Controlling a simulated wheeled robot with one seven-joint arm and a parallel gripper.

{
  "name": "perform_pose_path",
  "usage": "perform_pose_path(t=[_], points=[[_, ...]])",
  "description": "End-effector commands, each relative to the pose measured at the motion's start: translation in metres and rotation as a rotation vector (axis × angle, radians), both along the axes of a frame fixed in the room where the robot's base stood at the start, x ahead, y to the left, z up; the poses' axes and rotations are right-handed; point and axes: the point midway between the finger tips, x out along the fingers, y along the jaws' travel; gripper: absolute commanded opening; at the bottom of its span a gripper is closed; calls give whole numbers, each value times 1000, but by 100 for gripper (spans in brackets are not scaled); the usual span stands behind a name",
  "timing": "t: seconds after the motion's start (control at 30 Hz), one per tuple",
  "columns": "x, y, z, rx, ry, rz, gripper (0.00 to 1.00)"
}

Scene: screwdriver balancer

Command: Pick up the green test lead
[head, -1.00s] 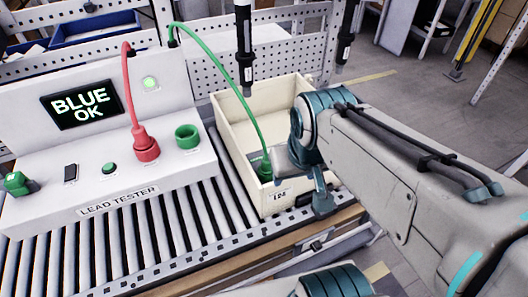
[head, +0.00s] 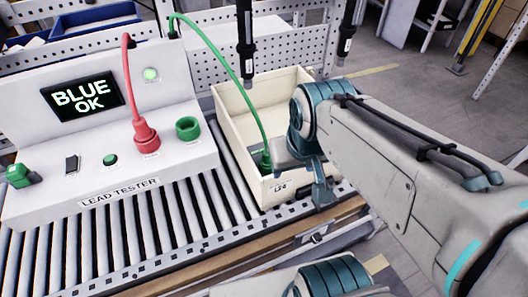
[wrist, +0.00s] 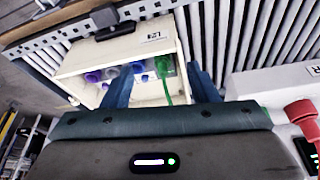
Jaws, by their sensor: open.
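The green test lead (head: 224,62) arches from a post behind the tester into the cream bin (head: 287,190). Its green plug (head: 265,160) stands at the bin's near side, by the labelled wall. The plug also shows in the wrist view (wrist: 166,67), with the green cable running toward me. My gripper (wrist: 160,73) is open, its two blue fingers on either side of the plug and cable in that view. Nothing is held. Whether a finger touches the plug I cannot tell. In the head view my wrist partly hides the bin's right side.
Several purple and blue plugs (wrist: 112,72) lie beside the green one. The lead tester (head: 110,150), with a red plug (head: 145,133) and a green ring socket (head: 188,128), stands left of the bin on rollers (head: 130,232). A black hanging tool (head: 245,45) is above the bin.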

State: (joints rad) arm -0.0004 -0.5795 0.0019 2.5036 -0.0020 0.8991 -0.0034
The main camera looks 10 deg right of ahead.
Motion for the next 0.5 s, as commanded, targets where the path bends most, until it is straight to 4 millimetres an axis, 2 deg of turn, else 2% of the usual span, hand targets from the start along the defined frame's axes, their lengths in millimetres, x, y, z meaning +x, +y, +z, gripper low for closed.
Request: perform_pose_path(t=[0.17, 0.27, 0.37, 0.5], points=[[2, 0, -1, 3, 3, -9, 54], [12, 0, -3, 20, 18, -57, 54], [32, 0, -7, 53, 49, -162, 54], [73, 0, -16, 107, 107, -371, 54]])
